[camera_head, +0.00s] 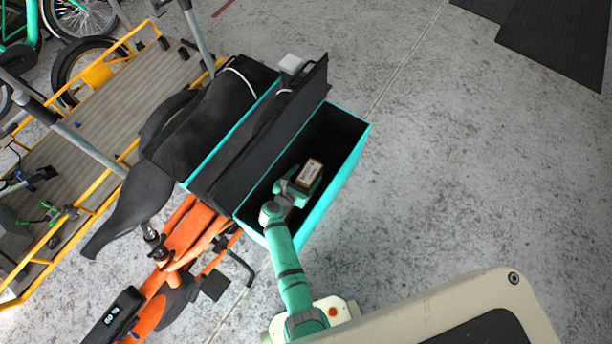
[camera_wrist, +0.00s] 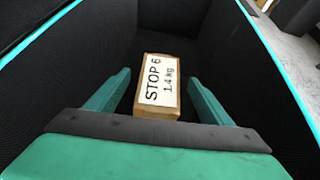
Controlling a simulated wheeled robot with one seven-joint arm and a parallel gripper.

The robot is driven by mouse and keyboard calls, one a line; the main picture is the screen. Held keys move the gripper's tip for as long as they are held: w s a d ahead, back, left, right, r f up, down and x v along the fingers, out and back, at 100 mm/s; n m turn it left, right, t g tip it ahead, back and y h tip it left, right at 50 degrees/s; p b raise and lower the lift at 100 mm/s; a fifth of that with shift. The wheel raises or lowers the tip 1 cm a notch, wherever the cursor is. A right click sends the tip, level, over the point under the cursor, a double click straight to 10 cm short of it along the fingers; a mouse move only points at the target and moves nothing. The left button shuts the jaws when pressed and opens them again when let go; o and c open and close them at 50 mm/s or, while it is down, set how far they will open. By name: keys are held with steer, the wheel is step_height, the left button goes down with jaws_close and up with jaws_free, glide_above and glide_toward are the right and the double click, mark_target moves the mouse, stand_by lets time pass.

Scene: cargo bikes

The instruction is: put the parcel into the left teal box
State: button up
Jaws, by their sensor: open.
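The parcel (camera_head: 309,173) is a small brown carton with a white label; in the wrist view the parcel (camera_wrist: 158,88) reads "STOP 6 1.4 kg". It is inside the open teal-edged box (camera_head: 345,172) with a black interior, the right-hand one in the head view. My gripper (camera_head: 298,184) reaches down into this box. In the wrist view my gripper (camera_wrist: 158,92) is open, one finger on each side of the parcel's near part. Whether the parcel rests on the dark floor is hard to tell.
A raised black lid (camera_head: 290,115) stands along the box's left side. Another teal-edged part (camera_head: 232,130) lies left of it, beside a black seat (camera_head: 125,205) and an orange bike frame (camera_head: 180,245). A yellow-railed cargo deck (camera_head: 110,110) stands farther left.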

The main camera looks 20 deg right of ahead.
steer(key=v, duration=1.2)
stand_by(0.3)
